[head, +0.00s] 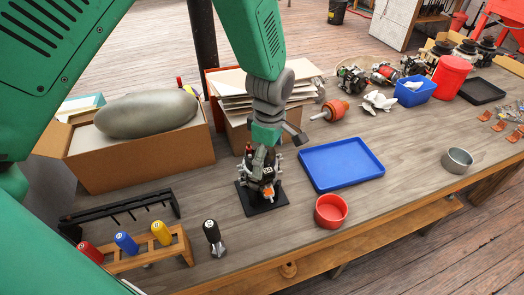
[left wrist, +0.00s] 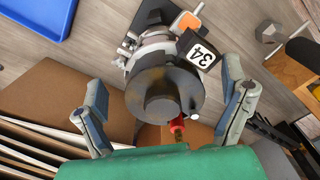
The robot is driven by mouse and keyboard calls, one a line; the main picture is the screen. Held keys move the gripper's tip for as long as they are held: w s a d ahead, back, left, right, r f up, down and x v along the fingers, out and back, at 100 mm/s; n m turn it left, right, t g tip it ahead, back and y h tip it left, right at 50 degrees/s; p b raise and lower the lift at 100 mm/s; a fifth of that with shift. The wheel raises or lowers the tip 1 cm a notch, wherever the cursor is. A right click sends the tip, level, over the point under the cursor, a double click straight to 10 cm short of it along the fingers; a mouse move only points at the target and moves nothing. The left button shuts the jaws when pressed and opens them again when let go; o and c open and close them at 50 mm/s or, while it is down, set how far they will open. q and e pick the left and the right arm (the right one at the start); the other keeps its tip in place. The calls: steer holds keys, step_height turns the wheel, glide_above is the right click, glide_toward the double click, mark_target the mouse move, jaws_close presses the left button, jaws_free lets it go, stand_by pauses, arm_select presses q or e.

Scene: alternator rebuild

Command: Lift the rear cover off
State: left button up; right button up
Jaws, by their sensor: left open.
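The alternator stands on a black base plate (head: 280,197) on the bench, below my left gripper (head: 266,150) in the head view. The dark round rear cover (left wrist: 165,88) faces the camera in the left wrist view. My left gripper (left wrist: 164,95) is open, with one finger on each side of the cover and visible gaps between. A white tag marked 34 (left wrist: 201,56) is beside the cover, and a red part (left wrist: 177,126) sticks out at its edge. The gripper hides much of the cover in the head view. My right gripper is not in view.
A blue tray (head: 340,165) and a red bowl (head: 331,210) are right of the alternator. Cardboard boxes (head: 140,155) stand behind.

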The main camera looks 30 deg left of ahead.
arm_select(q)
steer(key=shift+d, duration=0.15)
steer(key=shift+c, duration=0.8)
steer(key=shift+s, duration=0.1)
steer(key=c, duration=0.7)
steer(key=a, duration=0.3)
steer(key=shift+f, duration=0.25)
steer(key=c, duration=0.4)
steer(key=shift+a, duration=0.15)
steer(key=shift+d, duration=0.8)
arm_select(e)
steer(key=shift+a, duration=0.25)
arm_select(q)
steer(key=shift+a, duration=0.2)
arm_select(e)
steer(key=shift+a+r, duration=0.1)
